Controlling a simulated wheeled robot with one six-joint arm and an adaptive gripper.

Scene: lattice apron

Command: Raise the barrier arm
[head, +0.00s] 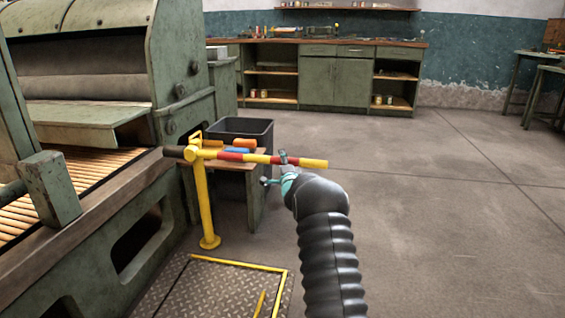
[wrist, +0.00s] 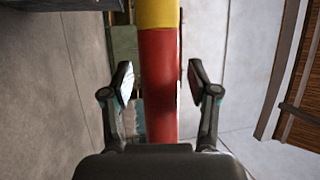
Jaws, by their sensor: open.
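The barrier arm (head: 239,157) is a yellow and red striped bar with a dark end at the left. It lies about level on a yellow post (head: 205,205) in the head view. My gripper (head: 275,168) is open at the bar's right part, with one finger showing above the bar and one below. In the wrist view the bar's red and yellow length (wrist: 158,85) runs between the two open fingers of my gripper (wrist: 160,78), with a gap on each side. The fingers do not appear to touch it.
A large green machine (head: 180,60) with a slatted bed stands at the left. A dark bin (head: 245,127) and a small table with orange and blue items are behind the bar. A yellow-edged metal plate (head: 215,290) lies on the floor. The floor at right is clear.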

